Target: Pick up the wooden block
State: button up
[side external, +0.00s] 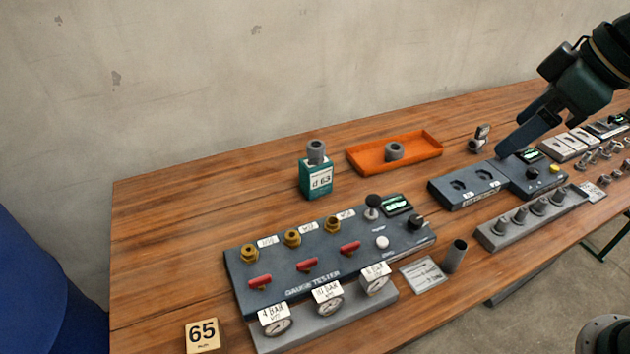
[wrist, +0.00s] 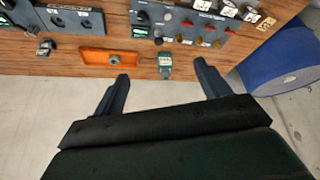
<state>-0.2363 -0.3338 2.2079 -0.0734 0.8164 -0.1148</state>
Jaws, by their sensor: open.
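The wooden block (side external: 202,336), a small pale square piece marked 65, sits at the near left edge of the table (side external: 150,240) in the side external view. In the wrist view a small tan block (wrist: 266,23) at the upper right looks like the same one. My gripper (side external: 518,140) is at the right of the side external view, raised over the table and far from the block. In the wrist view its two fingers (wrist: 161,75) are spread with nothing between them.
A gauge tester (side external: 320,250) with red levers and gauges stands right of the block. A green box (side external: 316,180) and an orange tray (side external: 366,161), each with a grey fitting, are behind it. A dark panel (side external: 468,186) and grey peg rack (side external: 497,236) lie below my gripper.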

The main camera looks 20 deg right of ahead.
jog(key=w+a+f+n+g+y, duration=0.15)
jog(key=w+a+n, duration=0.25)
jog(key=w+a, duration=0.5)
jog(key=n+g+y, duration=0.1)
jog(key=n+g, duration=0.2)
jog(key=n, duration=0.5)
send_over(204, 335)
jog(key=d, duration=0.5)
notch_tip(204, 335, down, 19)
jog(key=shift+s+x, duration=0.15)
jog(key=shift+x, duration=2)
jog(key=shift+s+x, duration=0.15)
jog(key=shift+x, duration=1.95)
jog(key=shift+f, duration=0.1)
jog(key=shift+x, duration=2.6)
jog(key=shift+w+a, duration=0.1)
jog(key=shift+a, duration=0.05)
